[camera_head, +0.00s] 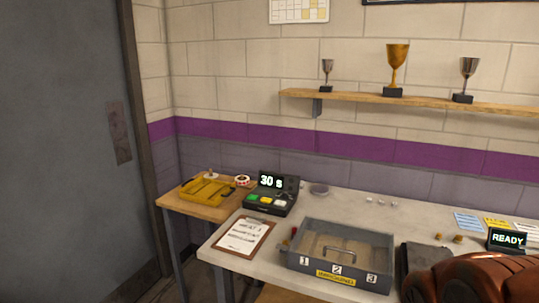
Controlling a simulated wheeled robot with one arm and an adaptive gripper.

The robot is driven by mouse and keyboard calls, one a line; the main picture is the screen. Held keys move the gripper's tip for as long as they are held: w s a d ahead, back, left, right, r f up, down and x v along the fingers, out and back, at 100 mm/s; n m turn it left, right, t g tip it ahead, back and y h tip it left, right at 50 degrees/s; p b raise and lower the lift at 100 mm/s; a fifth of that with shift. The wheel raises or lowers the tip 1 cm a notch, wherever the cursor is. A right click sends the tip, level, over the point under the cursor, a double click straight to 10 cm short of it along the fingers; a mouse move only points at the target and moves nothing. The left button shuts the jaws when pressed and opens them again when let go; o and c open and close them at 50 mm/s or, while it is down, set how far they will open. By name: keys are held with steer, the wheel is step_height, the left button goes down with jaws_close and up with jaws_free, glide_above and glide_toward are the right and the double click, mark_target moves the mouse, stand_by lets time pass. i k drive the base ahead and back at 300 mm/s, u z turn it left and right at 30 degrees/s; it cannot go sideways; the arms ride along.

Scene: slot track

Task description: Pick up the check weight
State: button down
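I cannot pick out the check weight for certain. Two small brass-coloured pieces (458,239) stand on the grey worktop at the right, left of the READY display, too small to identify. Several tiny pale pieces (381,202) lie farther back on the worktop. My gripper is not in view. A large reddish-brown shape at the bottom right corner covers the near right part of the worktop.
The grey worktop (340,205) holds a clipboard (244,236), a box (300,272) numbered 1 to 3, a "30 s" timer unit (271,194) and a READY display (507,240). A yellow tray (205,192) sits on the wooden side table. Trophies stand on a wall shelf (350,98).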

mark_target(458, 239)
steer(key=z, duration=0.45)
steer(key=i, duration=0.9)
steer(key=u, duration=0.8)
